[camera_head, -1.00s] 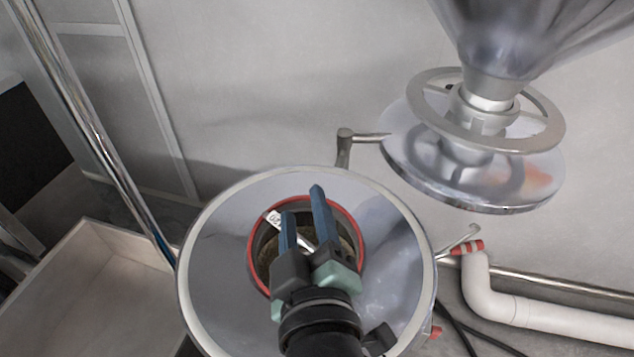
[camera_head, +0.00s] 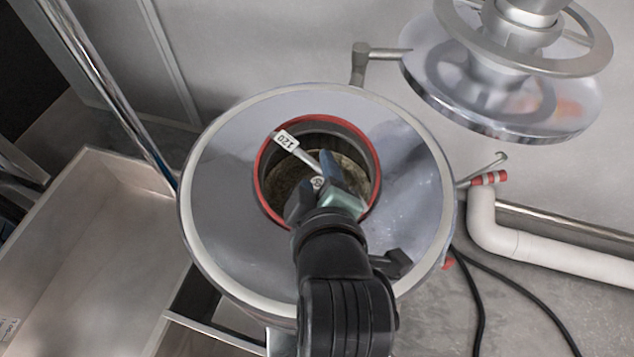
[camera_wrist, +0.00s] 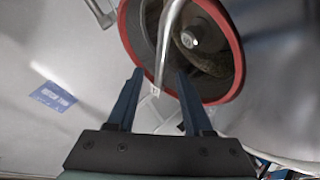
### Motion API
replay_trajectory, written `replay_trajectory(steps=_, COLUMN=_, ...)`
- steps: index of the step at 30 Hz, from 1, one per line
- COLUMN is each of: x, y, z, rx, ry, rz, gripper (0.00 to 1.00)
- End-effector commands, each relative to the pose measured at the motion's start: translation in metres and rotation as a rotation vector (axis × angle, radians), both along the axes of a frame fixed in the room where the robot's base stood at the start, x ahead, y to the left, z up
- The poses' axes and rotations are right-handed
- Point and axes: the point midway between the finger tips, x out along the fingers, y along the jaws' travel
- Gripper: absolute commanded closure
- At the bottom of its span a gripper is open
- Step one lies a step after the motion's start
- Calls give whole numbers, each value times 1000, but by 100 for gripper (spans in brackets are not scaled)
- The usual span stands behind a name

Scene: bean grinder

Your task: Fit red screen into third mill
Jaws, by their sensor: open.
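The red screen (camera_head: 262,172) is a red-rimmed ring in the central opening of the round metal mill (camera_head: 225,215). A metal bar (camera_head: 305,157) with a white "120" tag (camera_head: 286,140) crosses it. I cannot tell if the ring is fully seated. My gripper (camera_head: 326,172) is open over the ring, its fingers pointing down toward the opening and hiding part of the bar. In the wrist view the screen's red rim (camera_wrist: 235,60) lies beyond the open gripper (camera_wrist: 158,78). The bar's tagged end shows between the blue fingers, with gaps on both sides.
A metal hopper with a handwheel ring (camera_head: 590,60) and disc hangs at the upper right. A bent metal arm (camera_head: 360,62) stands behind the mill. A white pipe (camera_head: 550,257), red-marked hooks and black cables lie right. A pale bin (camera_head: 100,240) stands left beside a chrome pole (camera_head: 115,100).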

Motion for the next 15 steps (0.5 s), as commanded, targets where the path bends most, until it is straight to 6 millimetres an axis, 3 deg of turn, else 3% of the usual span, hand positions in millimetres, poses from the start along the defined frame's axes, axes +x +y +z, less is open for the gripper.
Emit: replay_trajectory(steps=15, x=18, y=2, z=-13, rx=-1, ry=-6, rz=2, gripper=49)
